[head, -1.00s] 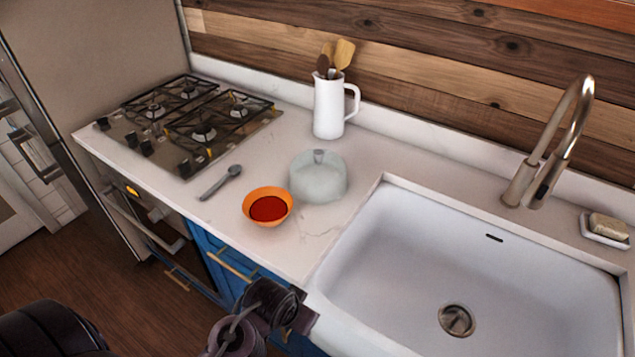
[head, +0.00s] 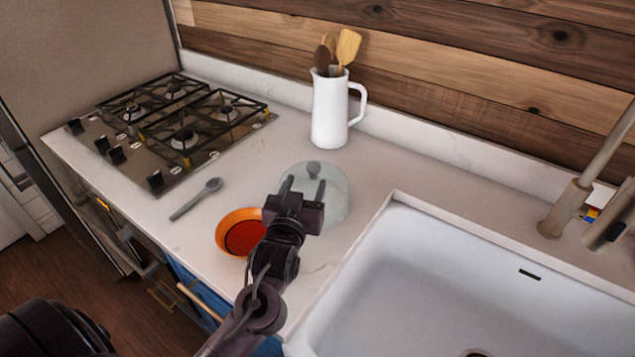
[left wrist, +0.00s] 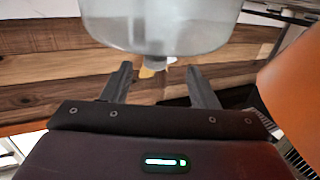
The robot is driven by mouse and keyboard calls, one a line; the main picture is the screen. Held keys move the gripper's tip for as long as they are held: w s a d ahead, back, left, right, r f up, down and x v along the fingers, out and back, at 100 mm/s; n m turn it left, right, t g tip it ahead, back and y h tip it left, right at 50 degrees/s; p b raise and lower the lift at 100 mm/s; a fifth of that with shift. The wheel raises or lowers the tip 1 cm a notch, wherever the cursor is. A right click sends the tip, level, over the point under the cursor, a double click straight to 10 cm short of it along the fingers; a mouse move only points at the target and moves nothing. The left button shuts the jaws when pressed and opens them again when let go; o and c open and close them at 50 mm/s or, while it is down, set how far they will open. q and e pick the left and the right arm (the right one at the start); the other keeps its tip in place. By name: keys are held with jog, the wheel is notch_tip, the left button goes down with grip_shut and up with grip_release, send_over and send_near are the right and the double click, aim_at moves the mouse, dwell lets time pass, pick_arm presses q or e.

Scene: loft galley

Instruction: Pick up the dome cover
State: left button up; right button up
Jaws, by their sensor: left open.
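The dome cover (head: 335,188) is a clear, glassy dome with a small grey knob on top. It stands on the counter between the orange bowl and the sink. In the left wrist view the dome cover (left wrist: 165,22) shows at the top, its knob (left wrist: 156,62) pointing down in the picture, in line with the gap between the fingers. My left gripper (head: 303,190) is open and empty, its fingers in front of the dome in the head view; whether they touch it I cannot tell. The right gripper is not in view.
An orange bowl (head: 226,226) with red contents sits just left of the dome. A grey spoon (head: 196,199), a gas hob (head: 170,150) and a white jug (head: 329,115) with utensils stand around. The white sink (head: 400,270) lies to the right.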

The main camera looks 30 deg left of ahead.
aim_at(315, 163)
pick_arm(q)
jog(key=shift+w+a+r, duration=0.1)
jog(key=shift+w+a, duration=0.1)
jog(key=shift+w, duration=0.1)
jog(key=shift+w+a+r, duration=0.1)
jog(key=shift+w+r, duration=0.1)
jog(key=shift+w, duration=0.1)
jog(key=p+x, duration=0.1)
jog(key=x, duration=0.1)
jog(key=p+x, duration=0.1)
jog(key=x, duration=0.3)
jog(key=shift+w+d+r+p, duration=0.2)
jog(key=shift+d+r+p, duration=0.1)
jog(key=shift+d+p, duration=0.1)
jog(key=shift+w+a, duration=0.1)
jog(key=shift+w, duration=0.15)
jog(key=shift+f, duration=0.1)
jog(key=shift+c, duration=0.3)
jog(key=c, duration=0.9)
